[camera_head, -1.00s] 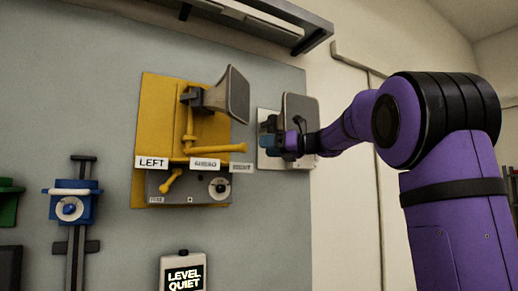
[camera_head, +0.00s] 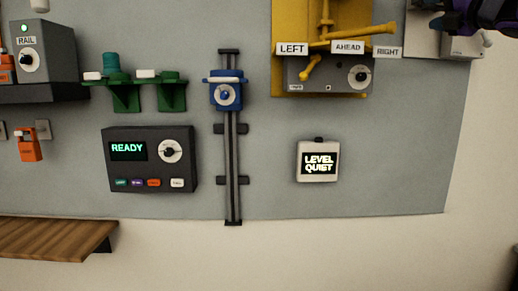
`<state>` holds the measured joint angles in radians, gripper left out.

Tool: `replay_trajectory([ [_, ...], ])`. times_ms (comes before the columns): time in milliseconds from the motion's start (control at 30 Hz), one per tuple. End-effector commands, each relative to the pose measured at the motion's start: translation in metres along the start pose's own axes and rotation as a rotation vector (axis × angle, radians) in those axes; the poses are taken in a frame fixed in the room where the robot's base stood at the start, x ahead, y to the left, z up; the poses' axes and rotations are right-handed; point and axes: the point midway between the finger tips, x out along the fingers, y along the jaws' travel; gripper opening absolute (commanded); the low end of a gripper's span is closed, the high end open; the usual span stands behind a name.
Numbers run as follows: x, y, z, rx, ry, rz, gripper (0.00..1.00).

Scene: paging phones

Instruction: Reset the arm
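Only a small purple and black part of my arm's end shows, with my gripper (camera_head: 446,20) cut off by the top right corner of the head view. It is at a pale grey wall unit (camera_head: 465,45) to the right of the yellow panel. Its fingers are mostly hidden, so I cannot tell whether they are open or shut, or whether they touch the unit. The rest of my arm is out of view.
On the grey wall board (camera_head: 400,150) are a yellow panel with a lever (camera_head: 362,34), a blue slider on a vertical rail (camera_head: 226,93), green brackets (camera_head: 150,93), a box reading READY (camera_head: 150,180) and a small LEVEL QUIET display (camera_head: 318,178). A wooden shelf (camera_head: 50,238) juts out lower left.

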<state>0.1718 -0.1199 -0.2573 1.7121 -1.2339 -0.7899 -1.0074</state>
Motion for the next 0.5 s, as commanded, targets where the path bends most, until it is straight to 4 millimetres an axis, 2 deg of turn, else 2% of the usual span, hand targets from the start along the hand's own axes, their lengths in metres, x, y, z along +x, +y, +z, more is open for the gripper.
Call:
replay_trajectory([
  [33, -0.011, 0.003, -0.003, 0.117, -0.066, -0.036, 0.61],
  [167, -0.039, -0.006, -0.018, 0.444, -0.230, -0.150, 0.61],
  [267, -0.067, -0.019, -0.041, 0.699, -0.343, -0.251, 0.61],
  [367, -0.099, -0.035, -0.074, 0.951, -0.447, -0.366, 0.61],
  [500, -0.151, -0.057, -0.136, 1.288, -0.588, -0.558, 0.61],
])
